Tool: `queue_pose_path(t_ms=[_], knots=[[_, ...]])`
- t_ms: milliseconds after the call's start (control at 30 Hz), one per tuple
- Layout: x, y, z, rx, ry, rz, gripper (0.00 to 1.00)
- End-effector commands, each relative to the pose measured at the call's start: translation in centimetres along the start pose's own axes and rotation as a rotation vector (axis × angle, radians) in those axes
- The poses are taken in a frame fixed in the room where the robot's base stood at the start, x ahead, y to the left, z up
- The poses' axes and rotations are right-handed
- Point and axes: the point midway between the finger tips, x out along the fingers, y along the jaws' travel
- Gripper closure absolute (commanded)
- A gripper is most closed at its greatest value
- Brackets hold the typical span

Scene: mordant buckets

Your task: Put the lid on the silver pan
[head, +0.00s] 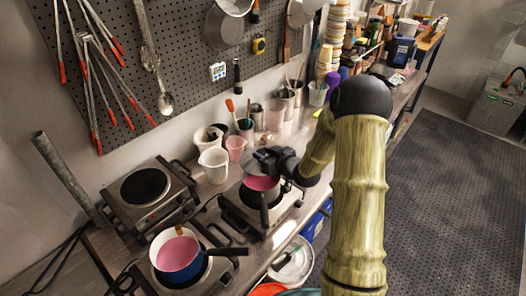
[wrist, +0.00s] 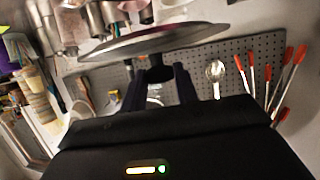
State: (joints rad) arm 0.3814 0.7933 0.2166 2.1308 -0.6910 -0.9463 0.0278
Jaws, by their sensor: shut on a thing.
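The silver pan (head: 251,196) stands on a hot plate in the middle of the head view, with pink liquid inside and its dark handle toward the front. My gripper (head: 276,161) is just above and behind the pan's opening. It is shut on the knob of a round grey metal lid (head: 262,156). In the wrist view the lid (wrist: 155,42) spans the top, seen nearly edge-on, with its dark knob between the fingers of my gripper (wrist: 160,74). The lid appears tilted and apart from the pan; the exact gap is hard to tell.
A blue pan (head: 180,262) with pink liquid is on a nearer hot plate at left. An empty hot plate (head: 146,187) stands behind it. White jugs (head: 213,164) and cups line the bench behind the silver pan. Tongs (head: 101,75) hang on the pegboard.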

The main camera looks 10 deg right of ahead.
Motion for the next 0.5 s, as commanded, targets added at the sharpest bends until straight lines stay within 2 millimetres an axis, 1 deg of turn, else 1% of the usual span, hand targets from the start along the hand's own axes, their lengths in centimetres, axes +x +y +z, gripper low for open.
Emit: queue_pose_path(t_ms=[267, 500], knots=[[0.1, 0.0, 0.3, 0.0, 0.001, 0.0, 0.97], [0.7, 0.0, 1.9, 0.0, 0.0, 0.0, 0.97]])
